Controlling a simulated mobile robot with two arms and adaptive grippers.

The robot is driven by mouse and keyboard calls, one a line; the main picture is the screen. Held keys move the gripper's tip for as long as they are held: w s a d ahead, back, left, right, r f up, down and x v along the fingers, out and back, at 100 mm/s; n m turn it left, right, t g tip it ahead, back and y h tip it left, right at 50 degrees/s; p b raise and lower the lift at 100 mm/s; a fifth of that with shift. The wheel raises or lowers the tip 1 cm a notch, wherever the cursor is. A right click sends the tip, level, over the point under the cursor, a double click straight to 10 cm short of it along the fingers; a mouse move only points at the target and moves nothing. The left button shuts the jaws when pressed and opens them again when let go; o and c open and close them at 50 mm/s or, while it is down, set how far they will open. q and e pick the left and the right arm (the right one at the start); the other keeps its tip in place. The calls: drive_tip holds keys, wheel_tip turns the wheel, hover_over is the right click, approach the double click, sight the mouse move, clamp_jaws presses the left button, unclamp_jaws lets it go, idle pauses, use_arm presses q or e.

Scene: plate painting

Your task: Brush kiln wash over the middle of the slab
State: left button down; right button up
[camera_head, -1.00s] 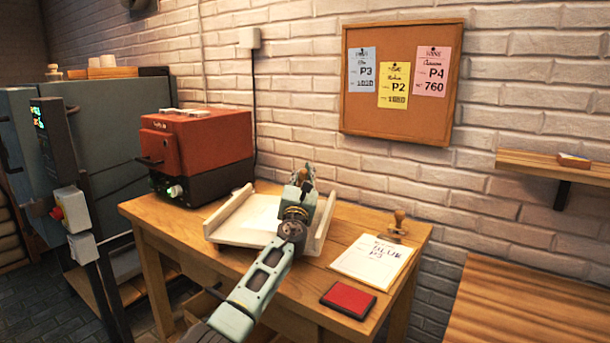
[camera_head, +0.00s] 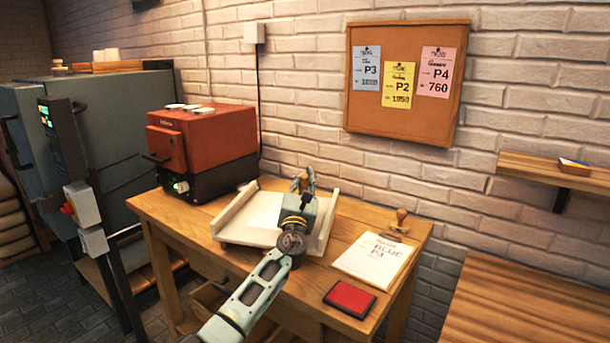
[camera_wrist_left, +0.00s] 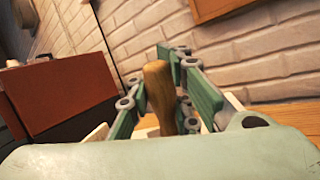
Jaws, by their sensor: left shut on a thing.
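A pale slab (camera_head: 264,208) lies flat in a white tray (camera_head: 241,231) with raised side walls on the wooden table. My left gripper (camera_head: 303,183) is over the right part of the tray in the head view. Its fingers are shut on a rounded wooden handle, taken as the brush (camera_wrist_left: 159,92), which stands up between the fingers in the left wrist view. Its bristles are hidden, and I cannot tell whether they touch the slab. The arm and gripper cover part of the tray's right side. My right gripper is not in view.
A red kiln (camera_head: 200,147) stands left of the tray. To the right are a clipboard with paper (camera_head: 374,259), a wooden-handled stamp (camera_head: 400,221) and a red pad (camera_head: 350,298). A corkboard (camera_head: 402,115) hangs behind. The table's front left is clear.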

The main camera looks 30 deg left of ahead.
use_arm(q)
drive_tip(key=shift+s+d+p, duration=0.15)
drive_tip(key=shift+s+p, duration=0.25)
drive_tip(key=shift+s, duration=0.15)
drive_tip(key=shift+s+d+p, duration=0.15)
drive_tip(key=shift+s+p, duration=0.25)
drive_tip(key=shift+s, duration=0.15)
drive_tip(key=shift+s+d+p, duration=0.25)
drive_tip(key=shift+s+p, duration=0.45)
drive_tip(key=shift+p, duration=0.2)
drive_tip(key=p, duration=0.5)
approach(301, 183)
drive_tip(key=shift+a+r, duration=0.55)
drive_tip(key=shift+r, duration=0.8)
drive_tip(key=w+a+b, duration=0.3)
drive_tip(key=w+b, duration=0.1)
drive_tip(key=w, duration=0.1)
drive_tip(key=shift+w, duration=0.25)
